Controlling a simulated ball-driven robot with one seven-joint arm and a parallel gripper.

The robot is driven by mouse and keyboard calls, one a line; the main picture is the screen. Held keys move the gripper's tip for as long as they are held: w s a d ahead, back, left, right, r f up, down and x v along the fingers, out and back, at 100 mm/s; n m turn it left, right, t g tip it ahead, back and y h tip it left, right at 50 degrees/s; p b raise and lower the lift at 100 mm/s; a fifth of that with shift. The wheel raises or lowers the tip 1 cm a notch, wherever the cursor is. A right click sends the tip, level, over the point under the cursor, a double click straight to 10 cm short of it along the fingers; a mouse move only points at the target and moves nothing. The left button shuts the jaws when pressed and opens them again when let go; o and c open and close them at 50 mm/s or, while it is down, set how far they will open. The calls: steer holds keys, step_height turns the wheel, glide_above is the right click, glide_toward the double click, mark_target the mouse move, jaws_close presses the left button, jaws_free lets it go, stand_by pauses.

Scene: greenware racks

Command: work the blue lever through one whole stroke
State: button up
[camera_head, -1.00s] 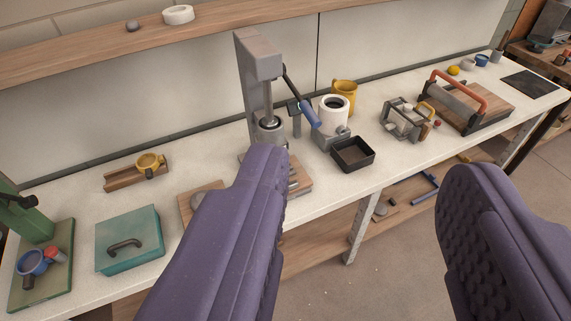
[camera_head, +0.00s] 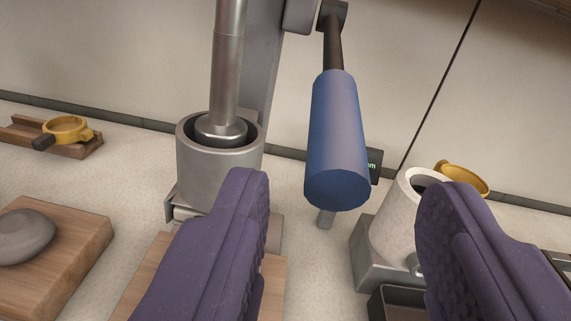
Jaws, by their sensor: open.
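The blue lever grip (camera_head: 337,140) hangs from a dark rod at the upper middle, its flat end facing me. It belongs to a grey press with a steel ram (camera_head: 228,70) that reaches down into a metal cup (camera_head: 218,165). My gripper (camera_head: 345,195) is open, one purple finger low left of the lever and the other low right. The lever's end lies above and between the fingertips in the picture, with visible gaps on both sides. The press base is partly hidden behind the left finger.
A white container (camera_head: 395,215) stands on a grey stand behind the right finger, beside a black tray (camera_head: 395,305). A yellow cup (camera_head: 465,178) is behind it. At left are a wooden board (camera_head: 75,260) with a grey lump (camera_head: 24,238) and a yellow ring-shaped piece (camera_head: 67,130).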

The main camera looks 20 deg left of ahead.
mark_target(337, 131)
steer(key=b+x, duration=0.1)
steer(key=x, duration=0.5)
steer(key=shift+w+f, duration=0.1)
steer(key=shift+w, duration=0.15)
steer(key=shift+w+a, duration=0.25)
steer(key=shift+w, duration=0.25)
jaws_close()
